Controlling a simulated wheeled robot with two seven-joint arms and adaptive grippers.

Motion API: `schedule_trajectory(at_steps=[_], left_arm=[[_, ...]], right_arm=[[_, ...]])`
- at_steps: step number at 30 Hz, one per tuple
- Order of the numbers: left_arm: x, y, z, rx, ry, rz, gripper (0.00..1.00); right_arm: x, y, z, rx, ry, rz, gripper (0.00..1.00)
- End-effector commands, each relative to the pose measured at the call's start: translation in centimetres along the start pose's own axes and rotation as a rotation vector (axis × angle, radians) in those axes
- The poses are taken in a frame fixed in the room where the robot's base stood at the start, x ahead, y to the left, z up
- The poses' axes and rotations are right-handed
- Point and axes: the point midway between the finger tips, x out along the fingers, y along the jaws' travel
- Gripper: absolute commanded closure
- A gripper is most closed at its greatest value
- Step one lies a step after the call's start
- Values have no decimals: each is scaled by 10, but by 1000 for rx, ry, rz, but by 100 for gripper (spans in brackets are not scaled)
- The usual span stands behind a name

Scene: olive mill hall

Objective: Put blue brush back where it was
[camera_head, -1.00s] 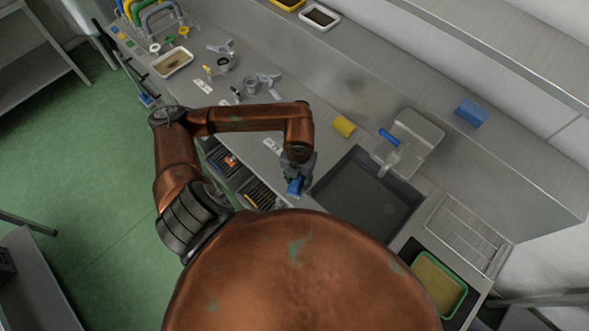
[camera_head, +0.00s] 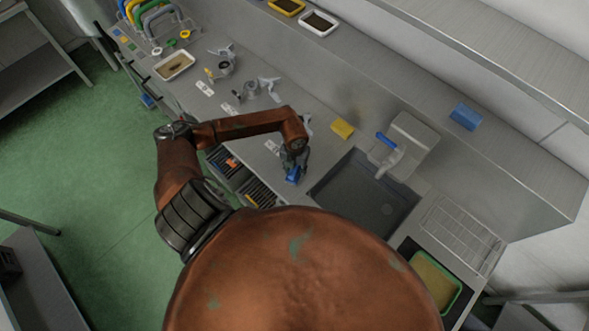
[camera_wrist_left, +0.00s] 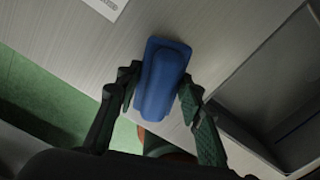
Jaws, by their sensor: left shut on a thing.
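The blue brush (camera_head: 293,175) is held between the fingers of my left gripper (camera_head: 294,165), at the front edge of the counter just left of the sink. In the left wrist view the brush (camera_wrist_left: 160,80) shows as a blue block with a raised middle, with a dark finger of the gripper (camera_wrist_left: 158,100) on each side of it. The counter's front edge and green floor show below it. I cannot tell whether the brush touches the counter. My right gripper is not in view.
The sunken sink (camera_head: 365,193) lies right of the gripper, with a blue-handled tap (camera_head: 388,150) behind it. A yellow sponge (camera_head: 342,129) lies behind on the counter (camera_head: 315,98). A blue block (camera_head: 466,116) sits on the back ledge. Open drawers (camera_head: 262,192) are at the front left.

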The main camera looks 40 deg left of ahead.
Motion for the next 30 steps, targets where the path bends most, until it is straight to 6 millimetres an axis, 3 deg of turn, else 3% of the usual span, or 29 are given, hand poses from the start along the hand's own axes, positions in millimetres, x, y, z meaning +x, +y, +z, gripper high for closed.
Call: schedule_trajectory(at_steps=[10, 11, 18, 30], left_arm=[[5, 0, 0, 0, 0, 0, 91], [4, 0, 0, 0, 0, 0, 63], [3, 0, 0, 0, 0, 0, 47], [-6, 1, 1, 1, -2, 1, 47]], right_arm=[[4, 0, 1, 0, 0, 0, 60], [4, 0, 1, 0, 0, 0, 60], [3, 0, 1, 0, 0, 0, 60], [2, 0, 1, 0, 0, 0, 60]])
